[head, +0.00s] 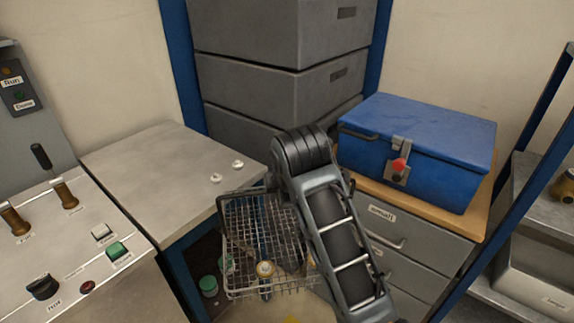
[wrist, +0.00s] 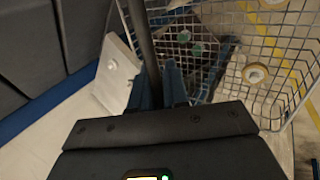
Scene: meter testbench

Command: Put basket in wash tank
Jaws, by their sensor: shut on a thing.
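A wire-mesh basket (head: 240,235) hangs below and left of my arm in the head view, beside the right edge of the grey table. It also shows in the wrist view (wrist: 222,28). My gripper (wrist: 158,85) is shut on the basket, seemingly at its dark handle bar; the exact contact is hard to see. A round part with a tan and white top (head: 265,268) shows at the basket; it also shows in the wrist view (wrist: 255,73). I cannot tell a wash tank in either view.
A grey-topped table (head: 150,175) with two small white knobs stands left. A control panel (head: 75,250) with levers and buttons is at far left. A closed blue box (head: 425,140) sits on a drawer cabinet (head: 415,240) at right. Grey stacked drawers (head: 285,85) stand behind.

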